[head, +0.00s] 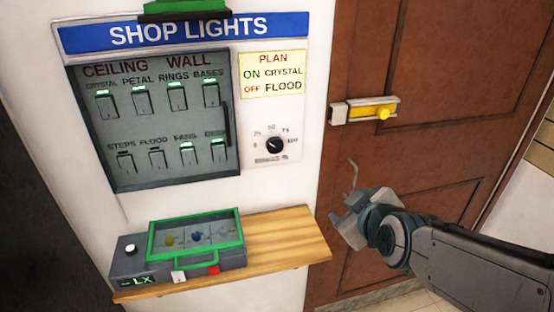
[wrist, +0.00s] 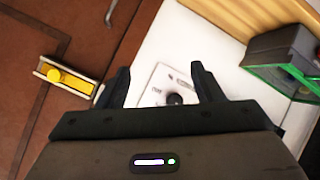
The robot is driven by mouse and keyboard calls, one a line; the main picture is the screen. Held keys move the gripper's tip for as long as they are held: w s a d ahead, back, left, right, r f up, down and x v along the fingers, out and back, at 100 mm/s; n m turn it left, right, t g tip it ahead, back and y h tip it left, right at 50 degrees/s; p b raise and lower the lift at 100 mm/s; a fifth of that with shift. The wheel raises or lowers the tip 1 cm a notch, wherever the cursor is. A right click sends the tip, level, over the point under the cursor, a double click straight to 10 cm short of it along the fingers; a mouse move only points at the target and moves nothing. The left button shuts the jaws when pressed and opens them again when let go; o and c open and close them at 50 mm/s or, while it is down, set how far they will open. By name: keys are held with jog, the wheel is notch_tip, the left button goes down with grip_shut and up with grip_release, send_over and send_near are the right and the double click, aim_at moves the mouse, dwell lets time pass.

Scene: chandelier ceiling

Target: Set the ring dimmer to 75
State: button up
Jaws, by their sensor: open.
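The ring dimmer is a black round knob (head: 275,145) on a white plate (head: 257,127), right of the switch panel. Its scale shows 25, 50 and 75, with a further mark at right. The white pointer line seems to aim to the upper left; the exact value is too small to tell. My gripper (head: 345,222) is open and empty in front of the brown door, below and right of the dimmer. In the wrist view the knob (wrist: 176,99) appears between the two open fingers (wrist: 160,88), with a gap around it.
A switch panel (head: 150,178) with two rows of switches hangs under a "SHOP LIGHTS" sign (head: 190,30). Below, a wooden shelf (head: 290,240) holds a green-rimmed box (head: 195,240). A yellow door bolt (head: 370,110) is at right. A plan note (head: 272,75) sits above the dimmer.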

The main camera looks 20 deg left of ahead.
aim_at(275, 147)
jog(key=w+a+r+n+t+y+b, duration=0.1)
jog(key=a+n+t+y+b, duration=0.1)
jog(key=a+n, duration=0.3)
jog(key=a+r+n+t+y+b, duration=0.1)
jog(key=a+n+t+y, duration=0.25)
jog(key=a, duration=0.35)
jog(key=shift+g+h, duration=0.45)
jog(key=p+x, duration=0.2)
jog(key=x, duration=1.2)
jog(key=shift+s, duration=0.1)
jog(key=c, duration=1)
